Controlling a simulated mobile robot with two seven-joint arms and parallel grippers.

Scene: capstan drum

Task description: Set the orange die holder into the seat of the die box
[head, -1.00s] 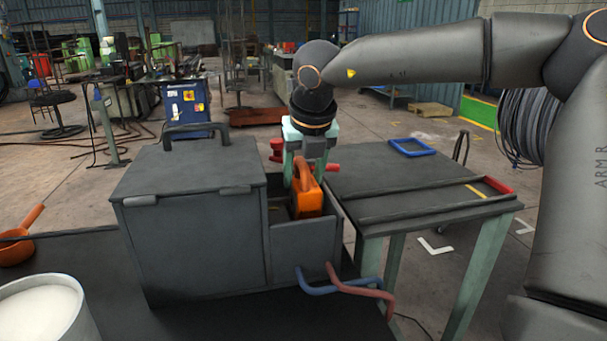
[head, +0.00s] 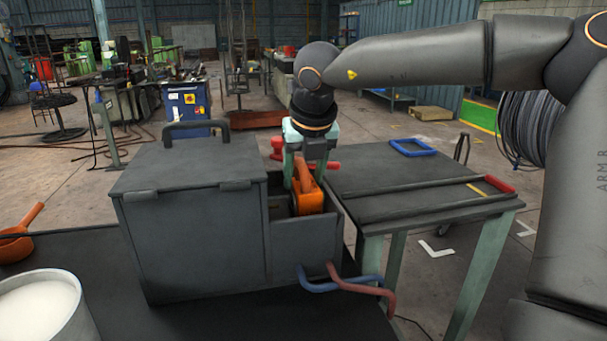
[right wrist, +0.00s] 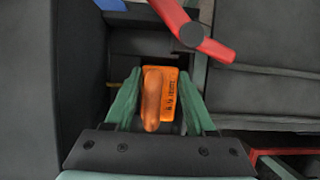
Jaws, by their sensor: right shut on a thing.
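The orange die holder (head: 308,194) is in the open right-hand compartment of the grey die box (head: 190,215). Its lower part is hidden behind the compartment's front wall, so I cannot tell whether it touches the floor of the seat. My right gripper (head: 304,172) is above it, shut on its handle. The right wrist view also shows the die holder (right wrist: 165,95) between the two green fingers (right wrist: 157,100), with dark box walls around it. My left gripper is not in view.
A red handle (head: 280,147) stands just behind the compartment and shows close to the fingers in the right wrist view (right wrist: 193,35). Blue and red hoses (head: 340,284) hang at the box front. A table (head: 420,190) stands right.

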